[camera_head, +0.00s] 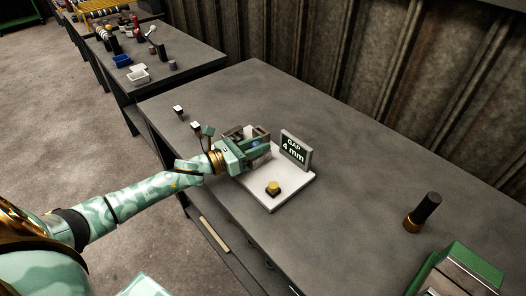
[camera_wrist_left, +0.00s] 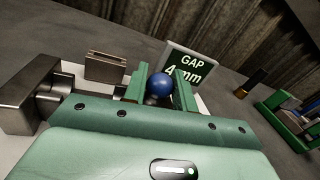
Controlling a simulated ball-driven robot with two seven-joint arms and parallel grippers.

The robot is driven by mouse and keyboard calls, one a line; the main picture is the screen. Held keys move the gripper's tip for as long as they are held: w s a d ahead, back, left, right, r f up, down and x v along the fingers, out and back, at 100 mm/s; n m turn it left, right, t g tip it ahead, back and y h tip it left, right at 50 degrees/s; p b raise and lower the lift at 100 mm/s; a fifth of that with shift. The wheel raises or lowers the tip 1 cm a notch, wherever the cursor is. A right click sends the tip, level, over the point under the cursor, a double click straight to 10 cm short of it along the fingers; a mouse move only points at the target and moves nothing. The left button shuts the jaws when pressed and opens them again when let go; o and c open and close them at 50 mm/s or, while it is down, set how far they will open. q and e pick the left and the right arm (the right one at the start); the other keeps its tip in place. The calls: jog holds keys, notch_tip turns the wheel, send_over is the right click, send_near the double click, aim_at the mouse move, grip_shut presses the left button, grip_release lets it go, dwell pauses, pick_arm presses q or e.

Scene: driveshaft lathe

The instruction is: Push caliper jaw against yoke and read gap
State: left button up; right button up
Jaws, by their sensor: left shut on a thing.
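My left gripper (camera_head: 258,149) is over a white base plate (camera_head: 286,196) on the bench. In the left wrist view its green fingers (camera_wrist_left: 160,91) are shut on a blue ball knob (camera_wrist_left: 161,84). A dark metal forked piece (camera_wrist_left: 28,92), which looks like the yoke, stands left of the fingers. A flat brownish metal block (camera_wrist_left: 105,67), possibly the caliper jaw, stands beyond the gripper. The display (camera_head: 295,149) behind reads "GAP 4 mm". I cannot tell whether jaw and yoke touch. My right gripper is not in view.
A dark cylinder with a gold base (camera_head: 422,212) and a green-edged tray (camera_head: 462,272) stand to the right. The bench between is clear. Another table (camera_head: 165,62) holds small items.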

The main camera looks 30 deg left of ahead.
pick_arm(q)
jog(key=o, duration=0.7)
jog(key=shift+w+a, duration=0.15)
jog(key=shift+a, duration=0.25)
jog(key=shift+o, duration=0.2)
jog(key=shift+a, duration=0.1)
jog(key=shift+s, duration=0.2)
jog(key=shift+s+a, duration=0.15)
jog(key=shift+s, duration=0.2)
jog(key=p+v, duration=0.1)
jog(key=v, duration=1.4)
jog(key=shift+s+a+f, duration=0.1)
